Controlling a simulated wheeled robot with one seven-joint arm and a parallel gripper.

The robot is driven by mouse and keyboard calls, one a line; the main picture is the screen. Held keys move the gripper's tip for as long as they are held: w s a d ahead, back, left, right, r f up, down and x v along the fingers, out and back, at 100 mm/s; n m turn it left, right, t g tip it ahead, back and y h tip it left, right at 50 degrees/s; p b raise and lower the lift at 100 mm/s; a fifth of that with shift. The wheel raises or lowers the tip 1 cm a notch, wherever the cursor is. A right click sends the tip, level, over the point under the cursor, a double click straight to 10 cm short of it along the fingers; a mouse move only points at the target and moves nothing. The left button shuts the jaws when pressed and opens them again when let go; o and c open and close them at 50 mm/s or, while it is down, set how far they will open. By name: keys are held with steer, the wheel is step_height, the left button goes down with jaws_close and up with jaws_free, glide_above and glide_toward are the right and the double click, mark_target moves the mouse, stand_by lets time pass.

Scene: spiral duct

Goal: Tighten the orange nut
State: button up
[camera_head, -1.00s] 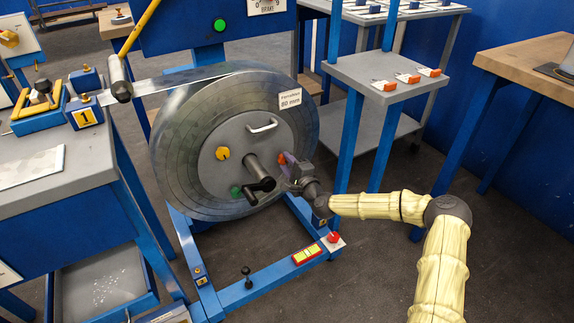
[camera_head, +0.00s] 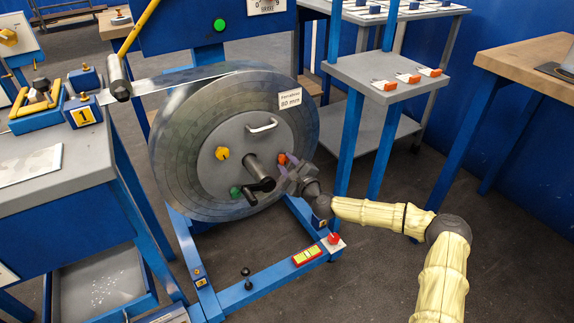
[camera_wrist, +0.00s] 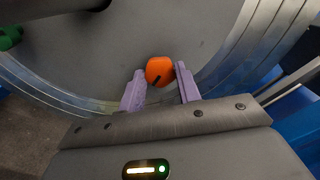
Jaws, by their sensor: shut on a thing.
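The orange nut (camera_wrist: 160,71) sits on the grey hub face of the large metal coil reel (camera_head: 185,150). In the wrist view it lies between the two purple fingertips of my gripper (camera_wrist: 161,75), one on each side, with a dark mark on its face. In the head view the orange nut (camera_head: 282,159) shows at the right of the hub, and my gripper (camera_head: 290,163) reaches it from the lower right. My gripper is shut on the nut.
A yellow knob (camera_head: 222,153), a green knob (camera_head: 235,192) and a black crank handle (camera_head: 262,185) share the hub. The green knob (camera_wrist: 10,37) also shows in the wrist view. A blue stand (camera_head: 270,284) carries the reel. A grey shelf (camera_head: 365,75) stands at the right.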

steer(key=shift+s, duration=0.1)
steer(key=o, duration=1)
steer(key=shift+c, duration=0.2)
steer(key=p+v, duration=0.4)
steer(key=v, duration=1.3)
steer(key=shift+d+p, duration=0.25)
steer(key=shift+p, duration=0.05)
steer(key=shift+s+a, duration=0.15)
